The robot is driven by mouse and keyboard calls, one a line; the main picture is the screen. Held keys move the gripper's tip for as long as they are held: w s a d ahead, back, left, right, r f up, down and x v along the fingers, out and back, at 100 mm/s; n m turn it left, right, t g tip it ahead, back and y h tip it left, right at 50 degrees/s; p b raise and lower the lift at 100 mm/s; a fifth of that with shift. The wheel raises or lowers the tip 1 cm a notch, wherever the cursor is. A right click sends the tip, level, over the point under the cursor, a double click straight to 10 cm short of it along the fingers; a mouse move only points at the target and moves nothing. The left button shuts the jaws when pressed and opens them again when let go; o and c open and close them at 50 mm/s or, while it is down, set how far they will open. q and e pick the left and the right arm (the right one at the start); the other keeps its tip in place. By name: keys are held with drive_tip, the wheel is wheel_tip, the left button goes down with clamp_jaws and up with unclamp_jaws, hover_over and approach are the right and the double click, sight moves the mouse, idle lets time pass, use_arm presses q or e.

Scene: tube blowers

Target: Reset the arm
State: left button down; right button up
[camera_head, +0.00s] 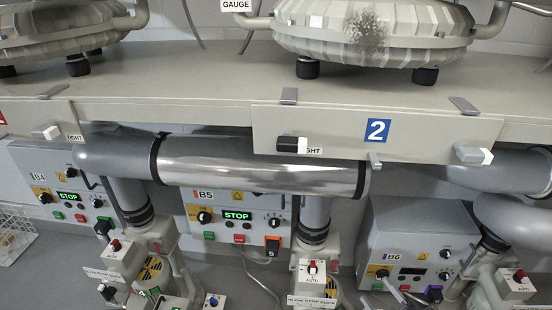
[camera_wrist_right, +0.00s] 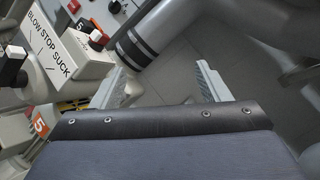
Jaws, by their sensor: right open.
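My right gripper (camera_wrist_right: 163,84) is open in the right wrist view, with its two pale fingers well apart and nothing between them. The grey floor and a grey pipe show beyond the fingers. A white switch box (camera_wrist_right: 68,62) marked BLOW STOP SUCK is to the left of the fingers, apart from them. In the head view, what seem to be the pale fingertips of my right gripper (camera_head: 394,291) show low, in front of the B6 control box (camera_head: 420,240). My left gripper is not in view.
Control boxes B4 (camera_head: 66,185) and B5 (camera_head: 232,207) show green STOP displays. A shiny horizontal pipe (camera_head: 262,180) runs under the bench (camera_head: 200,75). The panel marked 2 (camera_head: 345,128) overhangs on the right. A wire basket (camera_head: 14,232) is at far left.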

drive_tip(key=s+a+r+n+g+y+p, duration=0.25)
drive_tip(key=a+r+n+g, duration=0.2)
drive_tip(key=r, duration=0.35)
drive_tip(key=s+a+r+n+g+y+p, duration=0.1)
drive_tip(key=s+a+r+n+g, duration=0.25)
drive_tip(key=r+n+g, duration=0.35)
drive_tip(key=s+a+r+n+g+y+p, duration=0.1)
drive_tip(key=s+a+r+n+g+p, duration=0.2)
drive_tip(key=r, duration=0.6)
drive_tip(key=s+d+r+n+t+h+p, duration=0.2)
drive_tip(key=s+d+r+n+h+p, duration=0.1)
drive_tip(key=s+r+h, duration=0.6)
wheel_tip(320, 180, up, 2)
drive_tip(key=shift+s+d+t+h+p, duration=0.2)
drive_tip(key=shift+s+t+h+p, duration=0.15)
drive_tip(key=shift+s+p, duration=0.45)
